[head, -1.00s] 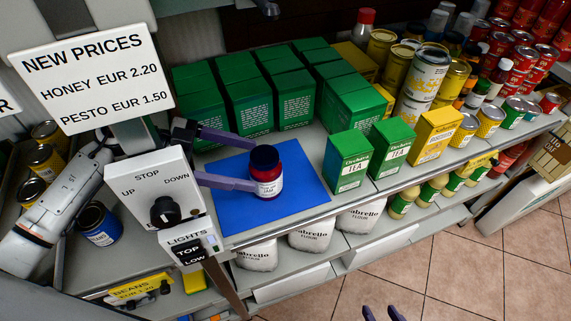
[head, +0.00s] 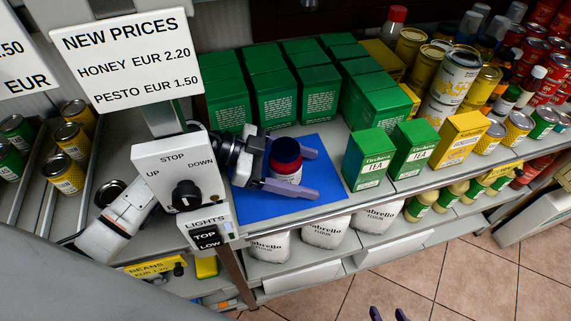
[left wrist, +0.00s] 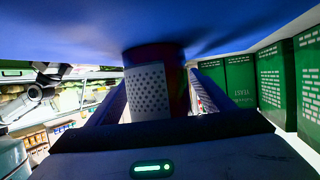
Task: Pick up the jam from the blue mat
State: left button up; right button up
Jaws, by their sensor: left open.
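The jam jar (head: 286,172), with a dark blue lid, red contents and a white label, stands upright on the blue mat (head: 250,207). My left gripper (head: 312,173) is open, with one purple finger on each side of the jar and the tips reaching past it. In the left wrist view, which looks upside down, the jar (left wrist: 150,92) sits between the fingers, below the blue mat surface (left wrist: 225,25). I cannot tell whether a finger touches it. My right gripper (head: 389,314) shows only its two purple tips, spread apart, at the bottom edge.
Green boxes (head: 268,95) stand close behind the mat, and tea boxes (head: 368,160) stand to its right. A control box (head: 182,178) with a knob and a price sign (head: 125,60) stand in front at left. Flour bags (head: 326,231) sit on the lower shelf.

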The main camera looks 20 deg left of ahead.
pick_arm(q)
jog(key=c, duration=1.6)
jog(key=shift+r, duration=0.15)
jog(key=shift+r, duration=0.1)
